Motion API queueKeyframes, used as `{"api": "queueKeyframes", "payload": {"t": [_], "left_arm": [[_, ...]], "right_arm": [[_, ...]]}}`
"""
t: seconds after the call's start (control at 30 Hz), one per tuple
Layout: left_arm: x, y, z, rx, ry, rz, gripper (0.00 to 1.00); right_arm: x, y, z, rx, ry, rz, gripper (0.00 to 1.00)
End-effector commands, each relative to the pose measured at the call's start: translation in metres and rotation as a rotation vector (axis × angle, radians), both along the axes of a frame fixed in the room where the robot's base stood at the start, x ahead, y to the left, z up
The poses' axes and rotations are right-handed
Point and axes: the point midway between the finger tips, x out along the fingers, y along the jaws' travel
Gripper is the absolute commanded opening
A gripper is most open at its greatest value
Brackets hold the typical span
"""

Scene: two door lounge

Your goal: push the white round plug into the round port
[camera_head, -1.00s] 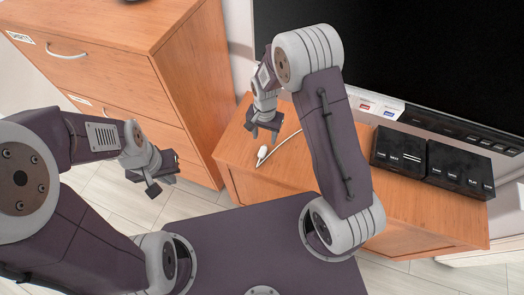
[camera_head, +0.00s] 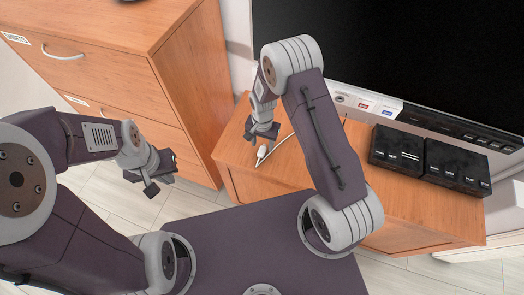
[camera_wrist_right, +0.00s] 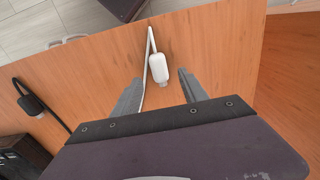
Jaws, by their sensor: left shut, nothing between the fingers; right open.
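The white plug (camera_head: 262,152) lies on the wooden cabinet top with its white cord running away to the right. In the right wrist view the white plug (camera_wrist_right: 159,68) sits between and just beyond the fingertips, apart from both. My right gripper (camera_head: 262,136) is open above the cabinet; its two fingers also show in the right wrist view (camera_wrist_right: 160,85). My left gripper (camera_head: 152,188) is shut and empty, off to the left over the floor. A round port (camera_head: 340,98) appears at the left end of the light panel strip under the screen.
The panel also carries a red-marked port (camera_head: 363,105) and a blue-marked port (camera_head: 387,111). Two black boxes (camera_head: 398,152) (camera_head: 457,168) stand on the cabinet (camera_head: 300,175) at right. A black plug with a cord (camera_wrist_right: 32,105) lies at left in the wrist view. A drawer unit (camera_head: 110,70) stands at left.

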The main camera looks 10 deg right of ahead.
Motion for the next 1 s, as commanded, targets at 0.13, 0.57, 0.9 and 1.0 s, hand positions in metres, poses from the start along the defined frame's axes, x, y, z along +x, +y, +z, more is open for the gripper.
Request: {"api": "queueKeyframes", "payload": {"t": [0.13, 0.57, 0.9, 1.0], "left_arm": [[0.000, 0.000, 0.004, 0.000, 0.000, 0.000, 0.00], [0.000, 0.000, 0.003, 0.000, 0.000, 0.000, 0.00], [0.000, 0.000, 0.004, 0.000, 0.000, 0.000, 0.00], [0.000, 0.000, 0.003, 0.000, 0.000, 0.000, 0.00]], "right_arm": [[-0.001, -0.001, -0.023, -0.001, 0.003, 0.000, 0.51], [0.000, 0.000, -0.032, 0.000, 0.000, 0.000, 0.51], [0.000, 0.000, -0.032, 0.001, -0.001, 0.000, 0.00], [0.000, 0.000, -0.032, 0.001, -0.001, 0.000, 0.00]]}}
